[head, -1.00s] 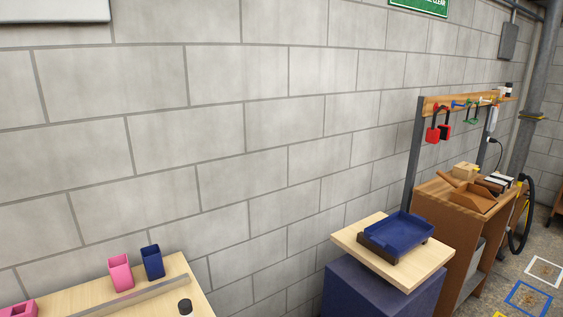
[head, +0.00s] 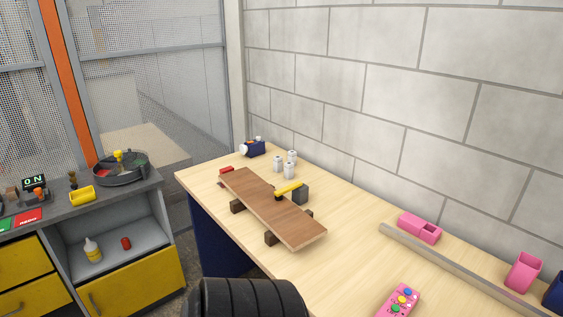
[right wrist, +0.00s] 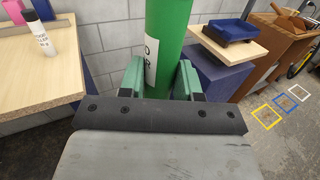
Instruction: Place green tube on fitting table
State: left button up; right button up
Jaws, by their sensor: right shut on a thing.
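My right gripper (right wrist: 160,78) is shut on a green tube (right wrist: 172,22) in the right wrist view. The tube stands upright between the green fingers and carries a white label with dark letters, only partly visible. Its top runs out of the frame and its lower end is hidden behind the gripper. In the head view a long light-wood table (head: 345,262) stands along the block wall; I cannot tell whether it is the fitting table. Neither gripper shows in the head view.
On that table are a brown board (head: 270,208) on dark blocks, a yellow-handled tool (head: 289,189), several white bottles, a metal rail (head: 450,262) and a pink button box (head: 398,299). A grey bench (head: 140,192) stands left. The right wrist view shows a blue tray (right wrist: 232,30) on a stand.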

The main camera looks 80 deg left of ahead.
aim_at(192, 179)
jog(key=k+j+u, duration=0.1)
jog(key=j+u, duration=0.15)
jog(key=u, duration=0.2)
jog(key=k+j+u, duration=0.1)
jog(key=j+u, duration=0.15)
jog(key=u, duration=0.25)
jog(key=j+u, duration=0.25)
jog(key=u, duration=0.2)
jog(key=j+u, duration=0.3)
jog(key=u, duration=0.15)
jog(key=i+j+u, duration=0.1)
jog(key=j, duration=0.35)
jog(key=i+j+u, duration=0.15)
jog(key=j, duration=0.25)
jog(key=i+j+u, duration=0.1)
jog(key=j, duration=0.35)
jog(key=i+j+u, duration=0.1)
jog(key=j, duration=0.3)
jog(key=i+j+u, duration=0.1)
jog(key=j, duration=0.25)
jog(key=i+j+u, duration=0.15)
jog(key=i+j, duration=0.25)
jog(key=j, duration=0.2)
jog(key=i+j, duration=0.25)
jog(key=j, duration=0.3)
